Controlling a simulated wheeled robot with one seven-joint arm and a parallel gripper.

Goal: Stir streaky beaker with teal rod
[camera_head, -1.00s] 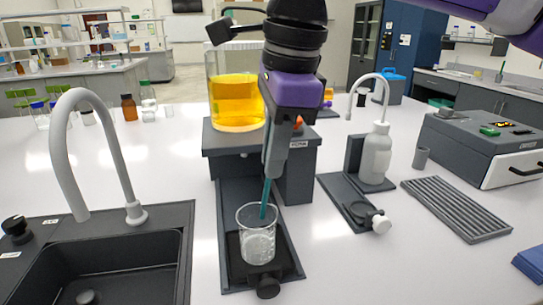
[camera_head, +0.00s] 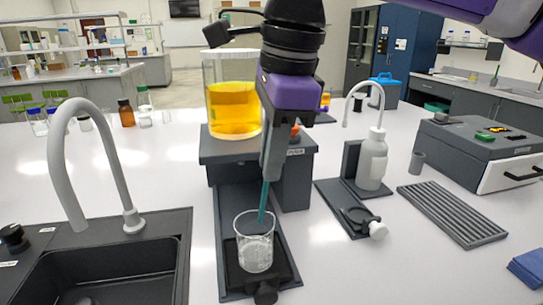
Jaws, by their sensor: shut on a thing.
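A clear glass beaker (camera_head: 256,252) with whitish, streaky contents stands on a dark platform with a front knob, at the lower middle. The teal rod (camera_head: 264,203) hangs down from my gripper (camera_head: 269,174), and its lower end reaches inside the beaker's mouth. My gripper is shut on the rod, above the beaker. The exact depth of the rod's tip in the contents is hard to tell.
A large jar of yellow liquid (camera_head: 232,108) stands on a dark block (camera_head: 223,153) behind the beaker. A sink with a grey faucet (camera_head: 62,165) is at the left. A wash bottle (camera_head: 372,160) and a ribbed rack (camera_head: 452,213) are at the right.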

